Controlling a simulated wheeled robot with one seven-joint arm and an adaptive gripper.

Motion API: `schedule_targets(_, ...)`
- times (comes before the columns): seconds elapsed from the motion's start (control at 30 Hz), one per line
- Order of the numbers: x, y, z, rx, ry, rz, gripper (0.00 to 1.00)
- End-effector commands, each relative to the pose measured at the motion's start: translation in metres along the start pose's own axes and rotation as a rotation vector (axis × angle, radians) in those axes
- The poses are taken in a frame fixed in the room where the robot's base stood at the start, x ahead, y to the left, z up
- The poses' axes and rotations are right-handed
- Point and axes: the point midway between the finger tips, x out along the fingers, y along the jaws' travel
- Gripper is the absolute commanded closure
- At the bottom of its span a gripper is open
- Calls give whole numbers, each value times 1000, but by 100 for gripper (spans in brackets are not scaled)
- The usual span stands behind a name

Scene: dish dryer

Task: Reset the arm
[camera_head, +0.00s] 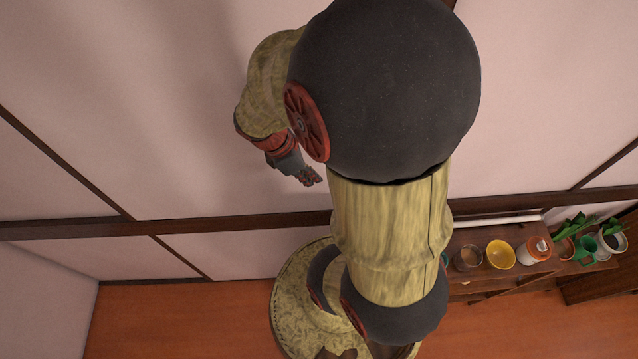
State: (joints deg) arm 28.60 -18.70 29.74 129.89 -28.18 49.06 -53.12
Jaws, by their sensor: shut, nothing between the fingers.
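My arm fills the middle of the head view, with a large dark round joint at the top and a yellow-green link below it. The arm bends over at the upper left, and my gripper (312,179) hangs there beside the dark joint, pointing down and to the right. Its dark fingers are small in the view and look closed and empty. It is apart from the wall and the shelf.
A wooden shelf (470,291) at the lower right holds a glass bowl (468,259), a yellow bowl (501,254), a white and orange jar (534,251) and green plants (577,224). A pale panelled wall (130,100) stands behind. Orange floor (180,320) is clear at the lower left.

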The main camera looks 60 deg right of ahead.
Motion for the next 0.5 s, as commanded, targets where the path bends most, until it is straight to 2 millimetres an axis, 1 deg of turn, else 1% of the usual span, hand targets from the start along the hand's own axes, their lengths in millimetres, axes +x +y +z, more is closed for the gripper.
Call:
schedule_targets(0.03, -8, 1, -1, 0, 1, 4, 100)
schedule_targets(0.2, -21, 0, 0, 0, 0, 1, 100)
schedule_targets(0.5, -24, 0, 0, 3, 0, -1, 100)
